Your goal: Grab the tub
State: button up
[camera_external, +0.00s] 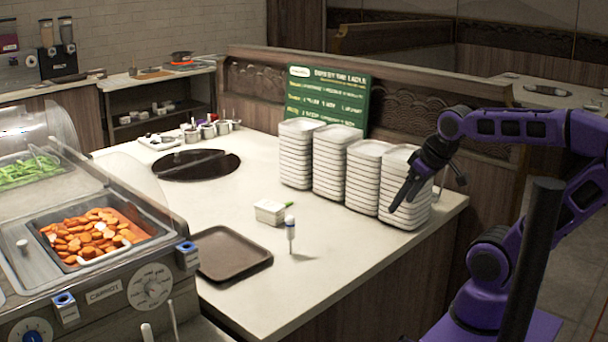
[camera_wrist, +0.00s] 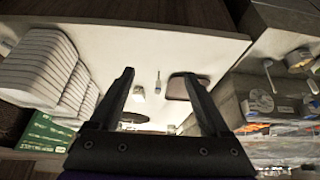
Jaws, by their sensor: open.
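A small white tub (camera_external: 270,211) sits on the pale counter, with a small green thing at its right edge. It also shows in the wrist view (camera_wrist: 139,93), small and between my fingers but well beyond them. My gripper (camera_external: 403,200) is in front of the rightmost plate stacks, above the counter's right end. It is to the right of the tub and well apart from it. In the wrist view my gripper (camera_wrist: 158,74) has its two dark fingers spread, with nothing held between them.
A brown tray (camera_external: 232,254) lies in front. Tall stacks of white plates (camera_external: 328,165) stand behind, before a green sign (camera_external: 325,95). A dark round opening (camera_external: 196,165) is at the left.

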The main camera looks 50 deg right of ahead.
jog(key=shift+o, duration=1.1)
